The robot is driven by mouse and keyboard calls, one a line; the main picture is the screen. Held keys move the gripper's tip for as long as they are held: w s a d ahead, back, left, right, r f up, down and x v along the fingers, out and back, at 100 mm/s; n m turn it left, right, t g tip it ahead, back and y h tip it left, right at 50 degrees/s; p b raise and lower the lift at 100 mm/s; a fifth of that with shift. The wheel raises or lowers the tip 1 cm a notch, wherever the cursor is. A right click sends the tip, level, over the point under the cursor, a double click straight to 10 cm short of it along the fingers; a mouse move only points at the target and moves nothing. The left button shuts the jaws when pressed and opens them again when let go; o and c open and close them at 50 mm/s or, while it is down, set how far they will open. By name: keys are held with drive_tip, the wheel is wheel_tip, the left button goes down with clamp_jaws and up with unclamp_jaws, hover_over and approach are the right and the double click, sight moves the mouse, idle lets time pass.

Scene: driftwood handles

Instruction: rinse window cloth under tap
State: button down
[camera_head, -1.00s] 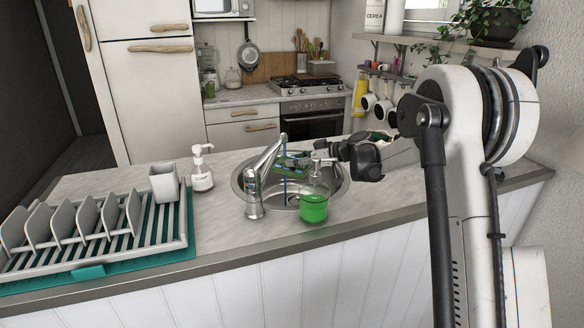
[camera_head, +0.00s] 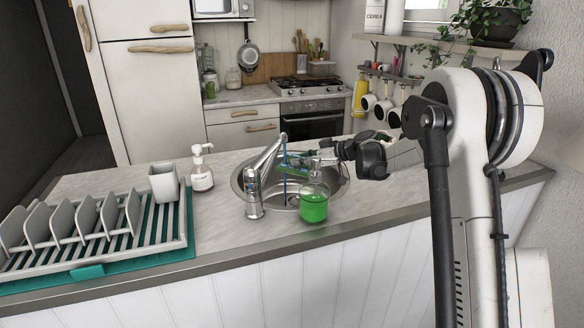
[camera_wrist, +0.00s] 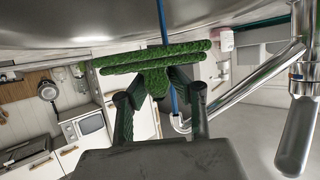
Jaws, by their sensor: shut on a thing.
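The window cloth is a fuzzy green piece (camera_wrist: 158,60), and it shows small over the sink in the head view (camera_head: 297,161). My gripper (camera_wrist: 158,88) is shut on it, with one dark finger on each side of its middle. In the head view my gripper (camera_head: 322,158) reaches in from the right above the round metal sink (camera_head: 336,192). The chrome tap (camera_head: 262,170) stands at the sink's near left, and its pipe also shows in the wrist view (camera_wrist: 250,80). A thin blue water stream (camera_wrist: 163,25) runs at the cloth; exact contact is hard to tell.
A bottle of green soap (camera_head: 314,205) stands at the sink's near edge, close below my gripper. A white pump bottle (camera_head: 202,172) is left of the tap. A dish rack (camera_head: 95,240) with plates and a cup fills the counter's left. Some counter (camera_head: 215,212) between is clear.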

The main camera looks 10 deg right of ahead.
drive_tip(key=s+d, duration=0.3)
drive_tip(key=d, duration=0.2)
drive_tip(key=shift+s+b, duration=0.3)
drive_tip(key=shift+b, duration=0.1)
drive_tip(key=shift+s+r, duration=0.1)
idle(1.0)
